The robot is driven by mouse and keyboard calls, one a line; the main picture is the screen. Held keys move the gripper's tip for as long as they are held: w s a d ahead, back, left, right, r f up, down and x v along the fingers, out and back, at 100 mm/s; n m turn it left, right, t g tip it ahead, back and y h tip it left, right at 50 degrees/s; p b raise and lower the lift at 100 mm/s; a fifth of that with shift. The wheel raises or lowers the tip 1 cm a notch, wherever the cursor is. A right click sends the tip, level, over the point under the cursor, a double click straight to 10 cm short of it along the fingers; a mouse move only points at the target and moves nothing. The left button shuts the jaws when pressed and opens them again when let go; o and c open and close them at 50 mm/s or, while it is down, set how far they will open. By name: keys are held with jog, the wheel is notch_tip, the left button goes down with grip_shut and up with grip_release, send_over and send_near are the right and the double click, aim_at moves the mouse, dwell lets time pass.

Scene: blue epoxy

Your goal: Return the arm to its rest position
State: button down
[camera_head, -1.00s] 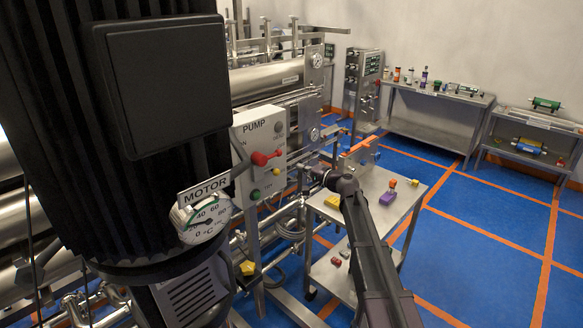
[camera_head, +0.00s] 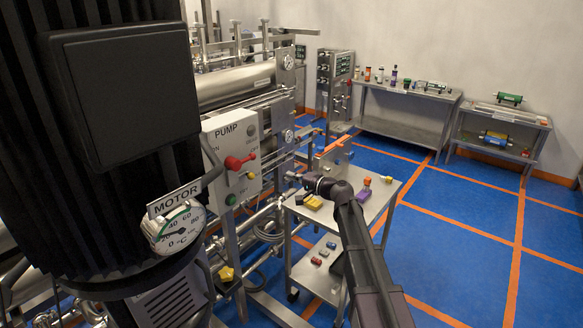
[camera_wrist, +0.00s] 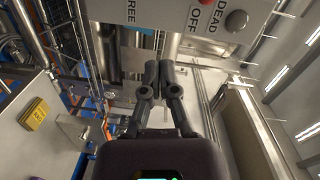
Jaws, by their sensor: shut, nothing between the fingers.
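My gripper (camera_head: 294,177) is at the end of my dark arm in the head view, beside the machine's pipework and above the left end of the steel cart (camera_head: 376,212). The gripper is small there. In the wrist view my gripper (camera_wrist: 159,72) points up the picture with its two dark fingers together, shut and empty. My arm reaches from the lower right of the head view, with its bent joint over the cart.
The pump panel (camera_head: 233,140) with a red handle and the motor gauge (camera_head: 178,228) stand at left. The cart holds a yellow block (camera_head: 313,202), a purple block (camera_head: 363,195) and other small parts. Back benches (camera_head: 408,105) are farther off. Blue floor at right is clear.

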jog(key=s+d+f+n+g+h+b, duration=0.1)
jog(key=s+d+f+n+g+h, duration=0.15)
jog(key=s+f, duration=0.55)
jog(key=s+d+f+n+g+h+b, duration=0.1)
jog(key=s+d+f+n+g+h, duration=0.1)
jog(key=s+f+g+h, duration=0.5)
jog(key=s+d+f+h, duration=0.2)
jog(key=s+d, duration=0.4)
jog(key=s, duration=0.3)
jog(key=s+d+f+h, duration=0.2)
jog(key=s+d+f, duration=0.1)
jog(key=s+d, duration=0.4)
jog(key=shift+s+d+f+h+b, duration=0.2)
jog(key=shift+s+h+b, duration=0.15)
jog(key=shift+s, duration=0.65)
